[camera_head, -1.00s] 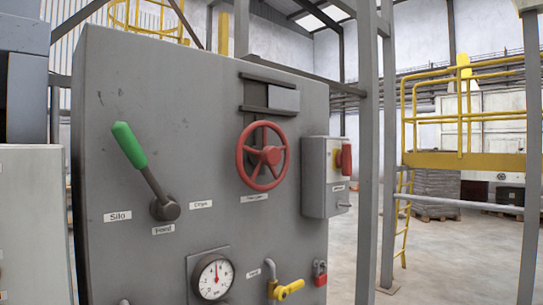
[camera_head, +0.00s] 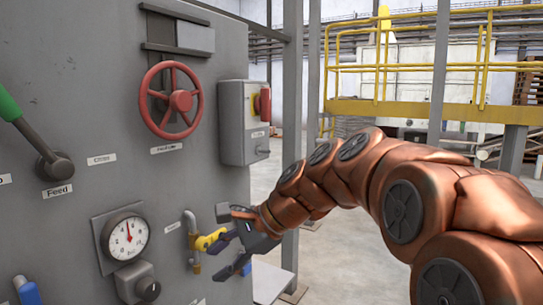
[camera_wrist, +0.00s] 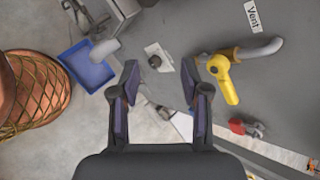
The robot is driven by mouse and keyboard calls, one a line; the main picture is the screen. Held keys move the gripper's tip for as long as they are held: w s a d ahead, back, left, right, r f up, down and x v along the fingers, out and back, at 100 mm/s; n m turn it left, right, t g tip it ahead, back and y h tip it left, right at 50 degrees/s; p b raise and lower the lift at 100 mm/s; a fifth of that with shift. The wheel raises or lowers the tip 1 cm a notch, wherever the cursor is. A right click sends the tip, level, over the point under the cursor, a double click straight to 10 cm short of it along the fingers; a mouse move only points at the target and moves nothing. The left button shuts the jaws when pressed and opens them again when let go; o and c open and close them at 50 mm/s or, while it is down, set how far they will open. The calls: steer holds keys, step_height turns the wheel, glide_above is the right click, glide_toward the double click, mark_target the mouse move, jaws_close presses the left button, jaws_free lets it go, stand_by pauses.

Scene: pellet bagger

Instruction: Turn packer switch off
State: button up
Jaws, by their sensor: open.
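A grey switch box (camera_head: 244,122) with a red rotary handle (camera_head: 264,104) on a yellow plate is fixed to the right side of the grey machine panel (camera_head: 80,90). Its label is too small to read, so I cannot confirm that it is the packer switch. My gripper (camera_head: 224,238) is open and empty, below the box and beside the yellow valve lever (camera_head: 206,242). In the wrist view my gripper (camera_wrist: 160,82) has its fingers apart. A small dark knob on a pale plate (camera_wrist: 156,58) shows between and beyond them.
A red handwheel (camera_head: 171,100), a pressure gauge (camera_head: 128,238) and a green-handled lever (camera_head: 30,135) are on the panel. The wrist view shows a "Vent" label (camera_wrist: 253,16), a red padlock (camera_wrist: 247,127) and a blue bin (camera_wrist: 88,66). A grey post (camera_head: 291,150) stands right of the panel.

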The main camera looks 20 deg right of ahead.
steer(key=w+d+r+m+t+y, duration=0.1)
steer(key=w+d+r+m+t, duration=0.25)
steer(key=w+d+r, duration=0.35)
steer(key=m+t+y, duration=0.1)
steer(key=m+t, duration=0.5)
steer(key=m, duration=0.4)
glide_toward(270, 100)
steer(key=x, duration=0.2)
steer(key=shift+n, duration=0.25)
steer(key=shift+p+x, duration=0.8)
steer(key=shift+x, duration=3.15)
